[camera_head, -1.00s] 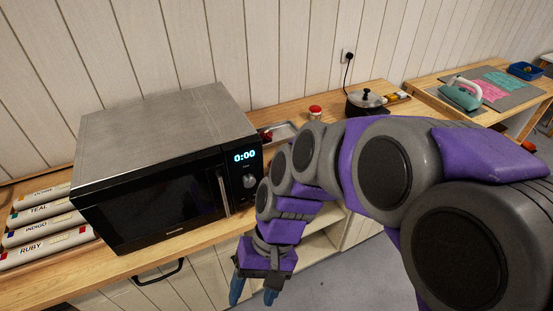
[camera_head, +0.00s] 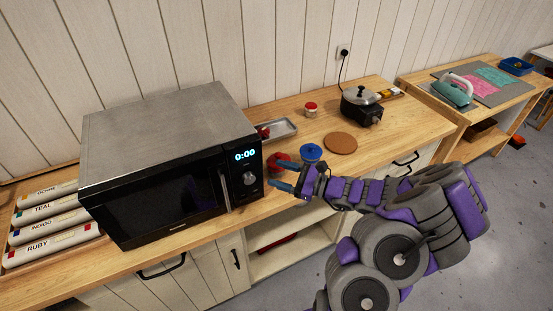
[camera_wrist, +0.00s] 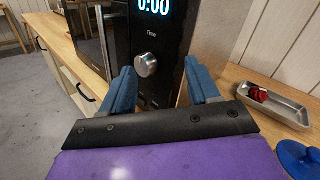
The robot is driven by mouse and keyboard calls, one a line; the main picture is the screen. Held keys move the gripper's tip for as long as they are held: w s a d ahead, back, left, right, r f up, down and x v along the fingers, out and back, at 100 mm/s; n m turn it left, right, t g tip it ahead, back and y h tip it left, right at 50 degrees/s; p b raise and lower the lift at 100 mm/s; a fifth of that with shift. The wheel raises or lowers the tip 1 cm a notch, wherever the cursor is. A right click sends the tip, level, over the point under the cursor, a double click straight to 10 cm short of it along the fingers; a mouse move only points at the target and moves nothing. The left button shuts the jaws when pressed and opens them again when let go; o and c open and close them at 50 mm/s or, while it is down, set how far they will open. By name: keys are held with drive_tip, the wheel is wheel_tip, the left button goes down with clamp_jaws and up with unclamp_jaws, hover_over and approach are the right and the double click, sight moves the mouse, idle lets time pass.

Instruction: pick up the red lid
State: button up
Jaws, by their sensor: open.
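A red lid (camera_head: 281,158) shows in the head view on the wooden counter, just right of the microwave and partly behind my gripper. What lies under it is hard to make out. A blue lid (camera_head: 310,151) is close on its right. My gripper (camera_head: 273,174) is open, its blue fingers pointing left toward the microwave, in front of the red lid in the picture. In the wrist view, my open gripper (camera_wrist: 163,82) faces the microwave's knob with nothing between the fingers. The blue lid (camera_wrist: 300,158) shows at the lower right there; the red lid is not visible.
The microwave (camera_head: 165,165) stands close left of my gripper. A metal tray (camera_head: 284,129) with a red item lies behind. A small red-topped jar (camera_head: 311,109), a brown round mat (camera_head: 340,143) and a lidded pot (camera_head: 360,105) stand farther right. The counter's front edge is near.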

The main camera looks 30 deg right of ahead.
drive_tip(key=s+d+f+m+t+h, duration=0.2)
drive_tip(key=d+f+m+t+h, duration=0.4)
drive_tip(key=d, duration=0.9)
drive_tip(key=m+g, duration=0.2)
approach(282, 157)
drive_tip(key=x, duration=0.1)
drive_tip(key=b+x, duration=0.1)
drive_tip(key=x, duration=0.1)
drive_tip(key=shift+d+r+b, duration=0.1)
drive_tip(key=shift+r+b, duration=0.15)
drive_tip(key=shift+b, duration=0.05)
drive_tip(key=x, duration=0.2)
drive_tip(key=a+b+x, duration=0.1)
drive_tip(key=x, duration=0.2)
drive_tip(key=shift+w+a+f, duration=0.1)
drive_tip(key=shift+w, duration=0.3)
drive_tip(key=shift+d, duration=0.25)
